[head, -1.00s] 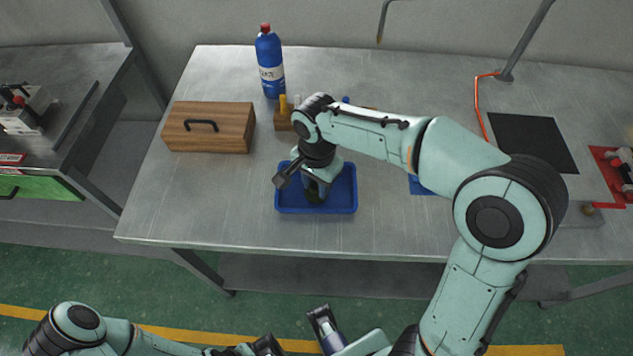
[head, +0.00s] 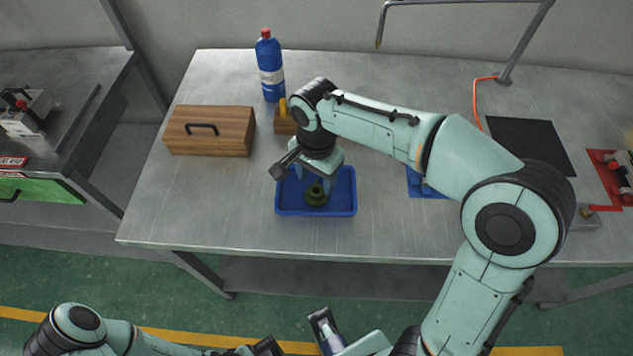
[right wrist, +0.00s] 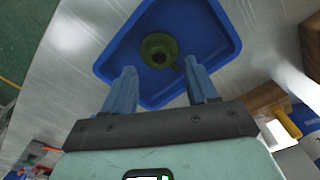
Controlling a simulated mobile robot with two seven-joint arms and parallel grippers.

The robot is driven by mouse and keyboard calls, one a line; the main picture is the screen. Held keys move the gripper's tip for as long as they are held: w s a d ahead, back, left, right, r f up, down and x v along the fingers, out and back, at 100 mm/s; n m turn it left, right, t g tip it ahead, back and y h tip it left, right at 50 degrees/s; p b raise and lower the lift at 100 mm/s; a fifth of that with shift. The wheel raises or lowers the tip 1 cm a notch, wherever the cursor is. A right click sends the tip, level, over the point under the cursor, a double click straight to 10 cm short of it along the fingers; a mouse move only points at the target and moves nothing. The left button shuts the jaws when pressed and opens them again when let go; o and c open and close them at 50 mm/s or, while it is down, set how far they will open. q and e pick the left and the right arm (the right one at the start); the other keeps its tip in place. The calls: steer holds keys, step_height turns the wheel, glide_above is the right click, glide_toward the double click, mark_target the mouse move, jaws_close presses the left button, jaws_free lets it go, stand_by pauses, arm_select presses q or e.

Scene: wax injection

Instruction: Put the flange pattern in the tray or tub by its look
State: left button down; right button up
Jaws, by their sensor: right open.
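The flange pattern (head: 316,195) is a dark green, round piece with a raised hub. It lies in the blue tray (head: 344,208) near the middle of the table. In the right wrist view the flange pattern (right wrist: 159,50) sits on the floor of the blue tray (right wrist: 215,55), with the hole in its hub facing the camera. My right gripper (head: 314,181) is open just above the pattern. Its two fingers (right wrist: 160,72) are apart, with nothing between them. My left arm is low in the head view, and its jaws cannot be made out clearly.
A wooden box (head: 210,131) with a black handle stands left of the tray. A blue item (head: 424,184) lies partly behind my right arm. A black mat (head: 532,146) lies farther right.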

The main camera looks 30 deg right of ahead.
step_height(320, 180, up, 8)
steer(key=p, duration=0.1)
steer(key=shift+s, duration=0.1)
stand_by(0.6)
